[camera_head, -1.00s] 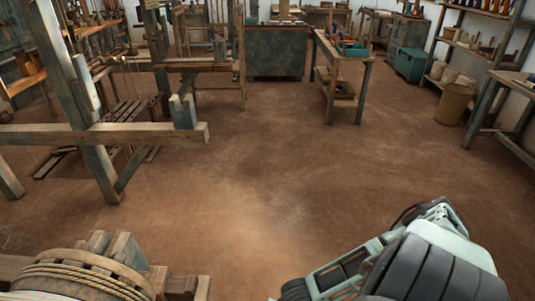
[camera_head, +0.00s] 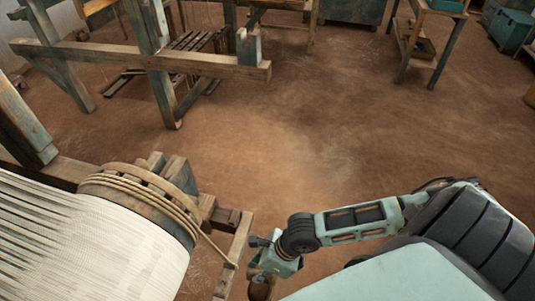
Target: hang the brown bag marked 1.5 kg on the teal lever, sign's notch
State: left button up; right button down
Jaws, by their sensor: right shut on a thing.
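My right gripper (camera_head: 262,262) reaches in from the right, low in the picture, just right of the loom's beam end. It is shut, with a brown thing (camera_head: 262,288) hanging under it at the bottom edge. This looks like the brown bag, but only a small part shows and no weight mark can be read. I cannot pick out the teal lever or the sign's notch for certain. My left gripper is not in view.
The loom's roller with white warp (camera_head: 90,245) fills the lower left. Rope (camera_head: 150,197) is wound on its toothed end, beside a wooden post (camera_head: 236,240). A wooden frame (camera_head: 170,63) stands behind. The brown floor (camera_head: 330,130) is clear in the middle.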

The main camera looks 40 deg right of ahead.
jog(key=shift+w+a+f+b, duration=0.1)
jog(key=shift+w+a+b, duration=0.4)
jog(key=shift+w+a, duration=0.8)
jog(key=shift+w+a+r+b, duration=0.1)
jog(key=shift+w+a+b, duration=0.4)
jog(key=shift+w+a, duration=0.85)
jog(key=shift+w+a+f+b, duration=0.1)
jog(key=shift+w+a+b, duration=0.55)
jog(key=shift+w, duration=1.1)
jog(key=shift+f+b, duration=0.7)
jog(key=shift+f, duration=0.45)
jog(key=shift+f, duration=0.15)
jog(key=shift+s+f, duration=0.15)
jog(key=c, duration=1.6)
grip_release()
jog(key=shift+f, duration=0.1)
jog(key=shift+o, duration=0.2)
jog(key=shift+s+d+f, duration=0.1)
jog(key=shift+s+f, duration=0.1)
jog(key=v, duration=1.2)
jog(key=shift+w+r, duration=0.15)
jog(key=shift+r, duration=0.1)
